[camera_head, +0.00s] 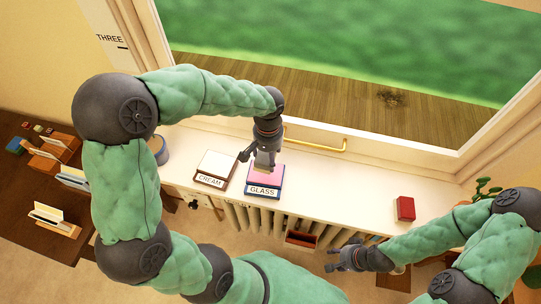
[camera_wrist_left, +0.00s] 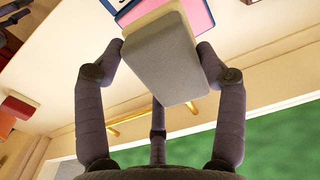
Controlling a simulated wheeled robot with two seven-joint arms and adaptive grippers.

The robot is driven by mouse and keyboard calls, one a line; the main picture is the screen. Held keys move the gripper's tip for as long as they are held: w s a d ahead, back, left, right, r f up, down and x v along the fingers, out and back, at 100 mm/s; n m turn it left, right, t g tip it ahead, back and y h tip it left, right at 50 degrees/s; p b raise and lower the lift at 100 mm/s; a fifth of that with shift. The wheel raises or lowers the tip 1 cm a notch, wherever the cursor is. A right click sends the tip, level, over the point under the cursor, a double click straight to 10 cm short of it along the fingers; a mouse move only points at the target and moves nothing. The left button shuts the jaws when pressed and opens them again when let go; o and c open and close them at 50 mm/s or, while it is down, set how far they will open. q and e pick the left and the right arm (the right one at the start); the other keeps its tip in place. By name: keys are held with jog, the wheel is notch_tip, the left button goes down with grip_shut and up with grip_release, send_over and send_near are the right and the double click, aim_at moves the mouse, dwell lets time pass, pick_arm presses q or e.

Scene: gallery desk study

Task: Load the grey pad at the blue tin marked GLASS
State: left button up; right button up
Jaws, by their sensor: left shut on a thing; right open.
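The blue tin marked GLASS (camera_head: 263,194) stands on the white sill with a pink surface (camera_head: 269,178) inside. My left gripper (camera_head: 263,155) is above it, shut on the grey pad (camera_wrist_left: 165,72). The pad shows as a grey block with a cream layer behind it in the left wrist view, in front of the pink surface (camera_wrist_left: 200,14). The head view does not show clearly whether the pad touches the pink surface. My right gripper (camera_head: 340,256) is open and empty, low in front of the sill.
A tin marked CREAM (camera_head: 212,182) stands just left of the GLASS tin. A red box (camera_head: 405,208) sits at the right of the sill. A window with a yellow handle (camera_head: 315,145) is behind. The sill between the GLASS tin and red box is clear.

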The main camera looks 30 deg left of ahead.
pick_arm(q)
jog(key=shift+d+f+b, duration=0.1)
jog(key=shift+f+b, duration=0.35)
jog(key=shift+f, duration=0.05)
jog(key=shift+f+b, duration=1.8)
jog(key=shift+f, duration=0.7)
jog(key=shift+s+f+b, duration=0.1)
jog(key=shift+f+b, duration=0.3)
jog(key=shift+f, duration=0.15)
jog(key=shift+r, duration=0.1)
jog(key=shift+r+p, duration=2.6)
jog(key=shift+r, duration=0.9)
jog(key=shift+f, duration=0.1)
